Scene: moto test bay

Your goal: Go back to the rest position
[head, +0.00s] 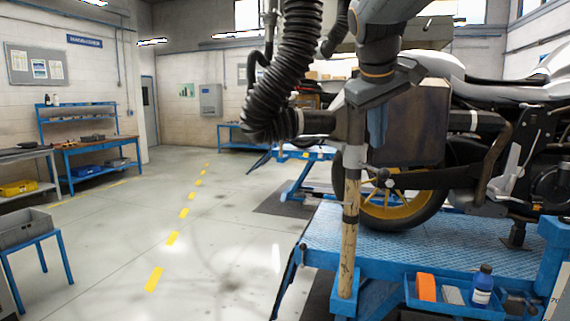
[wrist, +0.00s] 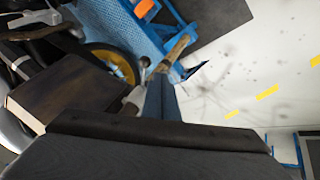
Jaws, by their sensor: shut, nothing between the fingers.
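My gripper (head: 378,135) hangs fingers down in the head view, under my grey wrist. It is in front of a dark side case (head: 420,125) on the motorcycle. In the wrist view my gripper (wrist: 160,92) shows as blue-grey fingers closed together, with nothing visible between them. A worn wooden-looking post (head: 349,235) with a grey metal upper part stands just left of the gripper in the head view. I cannot tell whether the gripper touches it.
A thick black ribbed hose (head: 285,80) hangs close left of my arm. The motorcycle's yellow wheel (head: 398,205) rests on a blue lift (head: 330,225). A blue tray (head: 455,308) holds an orange item (head: 426,287) and a bottle (head: 482,284). The floor (head: 110,235) at left is clear.

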